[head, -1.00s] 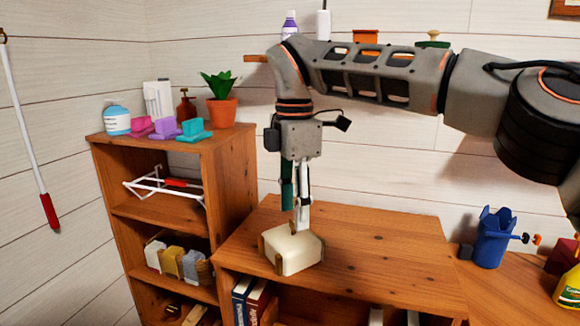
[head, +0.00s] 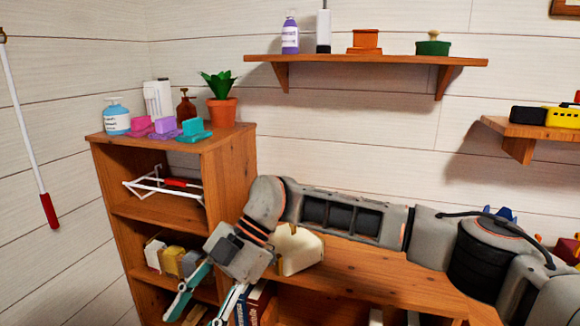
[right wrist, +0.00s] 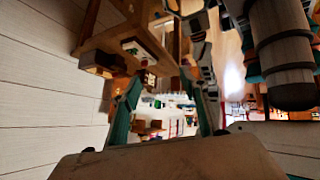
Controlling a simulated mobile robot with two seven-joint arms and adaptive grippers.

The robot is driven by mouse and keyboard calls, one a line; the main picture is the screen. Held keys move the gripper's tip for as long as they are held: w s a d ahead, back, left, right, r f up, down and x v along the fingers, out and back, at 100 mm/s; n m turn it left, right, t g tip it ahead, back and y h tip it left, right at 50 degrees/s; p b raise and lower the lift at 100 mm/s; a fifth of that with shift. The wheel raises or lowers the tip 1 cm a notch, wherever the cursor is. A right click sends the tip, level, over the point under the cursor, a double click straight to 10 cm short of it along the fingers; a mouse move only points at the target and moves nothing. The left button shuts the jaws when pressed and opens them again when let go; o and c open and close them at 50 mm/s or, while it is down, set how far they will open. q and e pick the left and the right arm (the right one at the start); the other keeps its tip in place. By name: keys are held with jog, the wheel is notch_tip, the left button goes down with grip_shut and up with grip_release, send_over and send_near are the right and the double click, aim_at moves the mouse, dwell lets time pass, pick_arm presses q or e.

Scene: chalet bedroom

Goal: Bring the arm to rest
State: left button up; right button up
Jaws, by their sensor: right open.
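My right arm reaches in from the right in the head view, low across the front of the wooden cabinet. My right gripper (head: 205,299) points down and to the left, open and empty, in front of the tall shelf's lower part. Its two teal fingers also show spread in the right wrist view (right wrist: 165,118), with nothing between them. A cream block-like object with wooden ends (head: 298,250) sits on the cabinet top, partly hidden behind my arm. My left gripper is not in view.
The tall wooden shelf (head: 228,160) at left holds bottles, a potted plant (head: 221,105) and a white rack (head: 165,186). The cabinet top (head: 375,275) lies behind my arm. A wall shelf (head: 365,61) hangs above, and a second wall shelf (head: 520,150) is at right.

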jog(key=s+a+r+g+y, duration=0.35)
jog(key=s+a+y, duration=0.3)
jog(key=y, duration=0.35)
jog(key=w+d+f+m+t+y, duration=0.25)
jog(key=w+d+m+t, duration=0.2)
jog(key=m+t, duration=0.35)
jog(key=w+d+f+m+t+y, duration=0.1)
jog(key=w+d+m+t+y, duration=0.2)
jog(key=w+m+t, duration=0.5)
jog(key=w+d+f+m+t+h, duration=0.1)
jog(key=d+f+m+t+h, duration=0.4)
jog(key=d+f+t+h, duration=0.4)
jog(key=s+d+f+m+h, duration=0.2)
jog(key=s+d+f+h, duration=0.15)
jog(key=d+f, duration=0.5)
jog(key=s+d+f+m+h, duration=0.2)
jog(key=d+f+h, duration=0.2)
jog(key=d+f, duration=0.45)
jog(key=s+d+f+g+h+p, duration=0.1)
jog(key=s+d+f+g+h, duration=0.2)
jog(key=s+d+f, duration=0.6)
jog(key=s+f+g, duration=0.1)
jog(key=s+f, duration=0.1)
jog(key=s, duration=0.2)
jog(key=shift+s+d+g, duration=0.2)
jog(key=shift+d+g, duration=0.15)
jog(key=shift+d, duration=0.05)
